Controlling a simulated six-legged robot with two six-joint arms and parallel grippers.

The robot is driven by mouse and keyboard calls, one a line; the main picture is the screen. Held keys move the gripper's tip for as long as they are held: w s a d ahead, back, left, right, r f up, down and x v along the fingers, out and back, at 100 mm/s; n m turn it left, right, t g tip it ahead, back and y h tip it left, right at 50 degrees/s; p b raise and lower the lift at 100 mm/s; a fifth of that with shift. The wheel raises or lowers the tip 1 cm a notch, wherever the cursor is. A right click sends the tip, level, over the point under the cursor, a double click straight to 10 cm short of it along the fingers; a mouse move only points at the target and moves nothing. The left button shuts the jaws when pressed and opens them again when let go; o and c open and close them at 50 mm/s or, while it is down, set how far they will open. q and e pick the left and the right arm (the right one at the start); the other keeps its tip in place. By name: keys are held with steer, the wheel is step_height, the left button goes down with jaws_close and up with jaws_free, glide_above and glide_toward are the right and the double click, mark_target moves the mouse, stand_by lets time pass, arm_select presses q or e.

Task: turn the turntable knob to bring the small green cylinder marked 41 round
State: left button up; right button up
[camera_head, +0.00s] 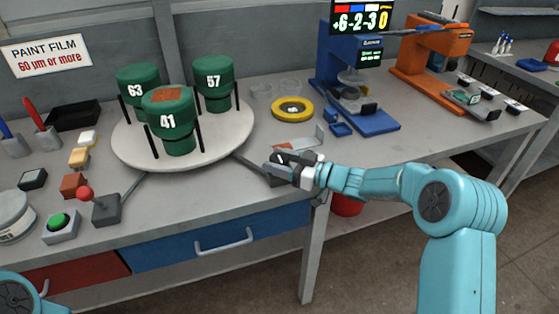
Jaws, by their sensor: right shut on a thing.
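The green cylinder marked 41 (168,122) stands upright at the front of the round white turntable (218,145), with a brown patch on its top. Green cylinders marked 63 (138,80) and 57 (213,82) stand behind it, left and right. Thin black posts rise beside the cylinders. My right gripper (282,166) is at the dark control box (276,181) right of the turntable, at the bench's front. It is shut on what seems to be the turntable knob, mostly hidden by the fingers. Only a piece of my left arm shows at lower left; its gripper is out of view.
A red-balled lever (86,194) and a green button (59,221) are at the left front. A yellow ring (292,108) lies behind my right gripper. A blue gauge stand (350,90) and an orange press (430,60) stand at the back right.

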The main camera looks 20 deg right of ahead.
steer(key=o, duration=1)
steer(key=shift+w+d+r, duration=0.1)
steer(key=shift+w+r, duration=0.05)
steer(key=shift+r, duration=0.25)
steer(key=shift+c, duration=0.2)
steer(key=shift+f, duration=0.15)
steer(key=shift+f, duration=0.1)
steer(key=v, duration=1.6)
steer(key=shift+s, duration=0.3)
steer(key=shift+o, duration=0.2)
